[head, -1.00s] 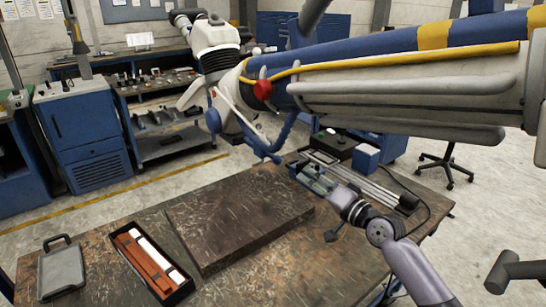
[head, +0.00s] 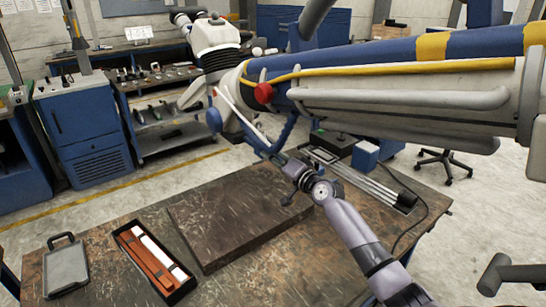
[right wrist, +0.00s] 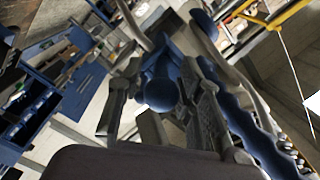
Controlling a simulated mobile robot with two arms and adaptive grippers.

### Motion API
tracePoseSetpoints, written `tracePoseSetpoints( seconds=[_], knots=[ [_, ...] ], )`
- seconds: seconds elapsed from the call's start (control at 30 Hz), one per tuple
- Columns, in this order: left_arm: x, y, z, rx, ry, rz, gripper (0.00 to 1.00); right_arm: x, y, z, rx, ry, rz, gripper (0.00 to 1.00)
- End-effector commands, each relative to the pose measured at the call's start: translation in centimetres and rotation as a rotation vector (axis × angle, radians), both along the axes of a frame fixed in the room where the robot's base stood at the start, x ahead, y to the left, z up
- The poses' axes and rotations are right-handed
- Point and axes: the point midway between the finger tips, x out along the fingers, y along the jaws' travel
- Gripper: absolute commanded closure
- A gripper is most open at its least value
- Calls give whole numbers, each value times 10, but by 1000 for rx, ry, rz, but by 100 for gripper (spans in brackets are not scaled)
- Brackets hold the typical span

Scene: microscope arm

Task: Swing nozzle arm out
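The large white and blue microscope arm (head: 400,70) spans the upper part of the head view. A slim nozzle arm with a blue curved tube (head: 287,130) hangs below its head, its lower end just above the table. My right gripper (head: 279,160) is at that lower end, its fingers mostly hidden there by the wrist. In the right wrist view my right gripper (right wrist: 160,76) has its fingers apart, with a rounded blue end (right wrist: 160,95) between them. I cannot tell whether the fingers touch it. My left gripper is not in view.
The worn table (head: 110,225) bears a dark flat slab (head: 240,220), an open case (head: 155,262) with red and white bars, a grey clipboard-like plate (head: 66,268), and metal rods (head: 360,178) by a black box (head: 333,142). A red knob (head: 264,93) sits on the microscope arm.

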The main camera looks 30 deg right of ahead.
Motion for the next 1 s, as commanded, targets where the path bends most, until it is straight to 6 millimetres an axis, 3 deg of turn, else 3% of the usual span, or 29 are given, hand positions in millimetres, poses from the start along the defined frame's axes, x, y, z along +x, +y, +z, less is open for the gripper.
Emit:
tracePoseSetpoints(
  seconds=[0.4, 0.87, 1.0],
  knots=[
    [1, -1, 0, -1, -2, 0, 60, 7, 1, 0, -1, 0, 0, 68],
    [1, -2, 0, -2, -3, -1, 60, 6, 1, 0, -1, 0, 0, 98],
    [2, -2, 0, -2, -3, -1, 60, 6, 1, 0, -1, 1, 0, 100]
  ],
)
